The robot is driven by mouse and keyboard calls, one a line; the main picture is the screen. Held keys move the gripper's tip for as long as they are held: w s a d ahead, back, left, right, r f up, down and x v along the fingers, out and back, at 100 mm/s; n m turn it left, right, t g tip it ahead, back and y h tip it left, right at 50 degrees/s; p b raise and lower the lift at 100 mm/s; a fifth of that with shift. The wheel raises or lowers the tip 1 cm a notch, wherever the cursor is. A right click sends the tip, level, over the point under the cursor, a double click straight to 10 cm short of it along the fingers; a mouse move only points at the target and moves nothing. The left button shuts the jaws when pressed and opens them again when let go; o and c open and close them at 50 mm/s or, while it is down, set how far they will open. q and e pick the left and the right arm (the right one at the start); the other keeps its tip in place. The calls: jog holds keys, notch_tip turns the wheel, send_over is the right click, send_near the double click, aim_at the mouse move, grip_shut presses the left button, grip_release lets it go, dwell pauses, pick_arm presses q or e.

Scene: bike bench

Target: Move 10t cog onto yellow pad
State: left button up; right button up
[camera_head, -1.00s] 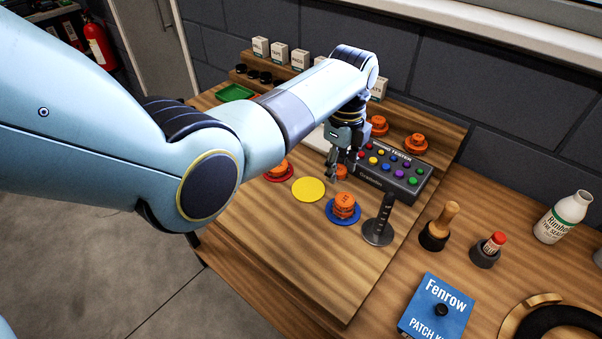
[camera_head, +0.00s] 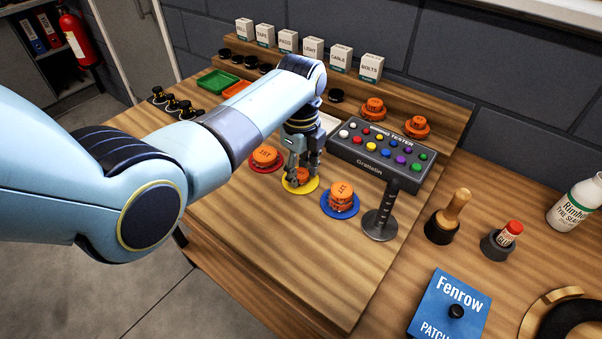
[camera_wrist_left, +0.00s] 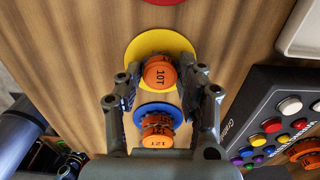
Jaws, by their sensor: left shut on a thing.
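The orange 10T cog (camera_wrist_left: 160,74) is between the fingers of my left gripper (camera_head: 302,180), over the yellow pad (camera_head: 313,185). In the left wrist view the yellow pad (camera_wrist_left: 150,42) shows around the cog, and my left gripper (camera_wrist_left: 162,95) has a finger on each side of it. The cog sits at or just above the pad; I cannot tell whether it touches. In the head view the fingers partly cover the cog. My right gripper is not in view.
A red pad (camera_head: 252,167) with an orange cog (camera_head: 266,156) lies left of the yellow pad. A blue pad (camera_head: 326,209) with stacked orange cogs (camera_head: 341,195) lies right. A dark upright post (camera_head: 386,205) and a button box (camera_head: 372,152) stand further right.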

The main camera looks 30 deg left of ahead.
aim_at(300, 172)
pick_arm(q)
jog(key=shift+a, duration=0.1)
jog(key=o, duration=0.7)
jog(key=shift+f, duration=0.1)
jog(key=o, duration=0.3)
jog(key=shift+o, duration=0.2)
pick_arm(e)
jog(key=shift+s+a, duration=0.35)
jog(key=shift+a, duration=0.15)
pick_arm(q)
jog(key=shift+r, duration=0.4)
notch_tip(300, 172, up, 12)
jog(key=shift+f, duration=0.2)
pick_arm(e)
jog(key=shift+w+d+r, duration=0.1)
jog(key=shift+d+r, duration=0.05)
